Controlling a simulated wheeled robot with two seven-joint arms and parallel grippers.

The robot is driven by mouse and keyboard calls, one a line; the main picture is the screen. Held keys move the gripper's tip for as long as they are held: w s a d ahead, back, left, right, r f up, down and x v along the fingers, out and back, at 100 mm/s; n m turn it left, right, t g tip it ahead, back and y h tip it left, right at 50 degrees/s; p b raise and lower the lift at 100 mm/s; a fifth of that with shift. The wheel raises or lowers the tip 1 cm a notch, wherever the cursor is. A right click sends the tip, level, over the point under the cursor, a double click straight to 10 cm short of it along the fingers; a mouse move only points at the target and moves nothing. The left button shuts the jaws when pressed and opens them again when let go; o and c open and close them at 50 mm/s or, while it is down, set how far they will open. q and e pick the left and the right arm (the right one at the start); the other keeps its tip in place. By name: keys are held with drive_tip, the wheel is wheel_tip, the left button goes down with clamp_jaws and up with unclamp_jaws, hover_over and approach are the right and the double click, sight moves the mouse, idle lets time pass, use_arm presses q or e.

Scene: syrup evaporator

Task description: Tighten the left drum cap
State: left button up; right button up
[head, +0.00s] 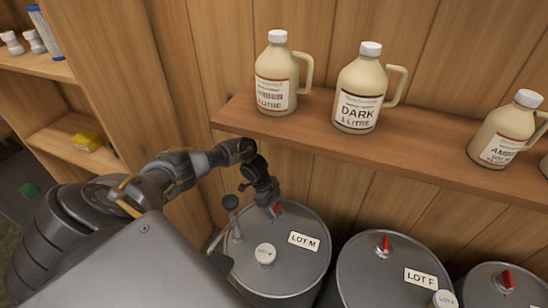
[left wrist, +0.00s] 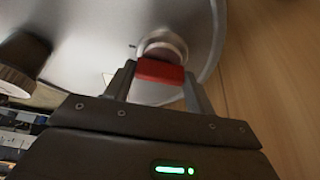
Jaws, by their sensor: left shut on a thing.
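The left drum (head: 300,266) is a grey drum labelled LOT M, standing below the shelf. A red-handled cap (head: 277,208) sits near the back edge of its lid. My left gripper (head: 272,203) reaches down onto this cap from above. In the left wrist view, the two fingers are shut on the cap's red bar (left wrist: 160,71), with a pale round base (left wrist: 163,46) behind it on the lid. The fingers hide part of the cap in the head view. My right gripper is not in view.
A white round cap (head: 265,253) and a dark-knobbed rod (head: 231,203) stand on the same lid. The LOT F drum (head: 385,270) and another drum (head: 490,285) are to the right. A wooden shelf (head: 300,133) with jugs hangs close above the drums.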

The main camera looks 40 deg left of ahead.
use_arm(q)
drive_tip(key=shift+s, duration=0.1)
idle(0.4)
drive_tip(key=o, duration=1)
drive_tip(key=shift+a+r+p, duration=0.1)
drive_tip(key=shift+r+p, duration=0.25)
drive_tip(key=shift+r, duration=0.05)
drive_tip(key=p+v, duration=0.7)
drive_tip(key=v, duration=0.3)
drive_tip(key=shift+p, duration=0.35)
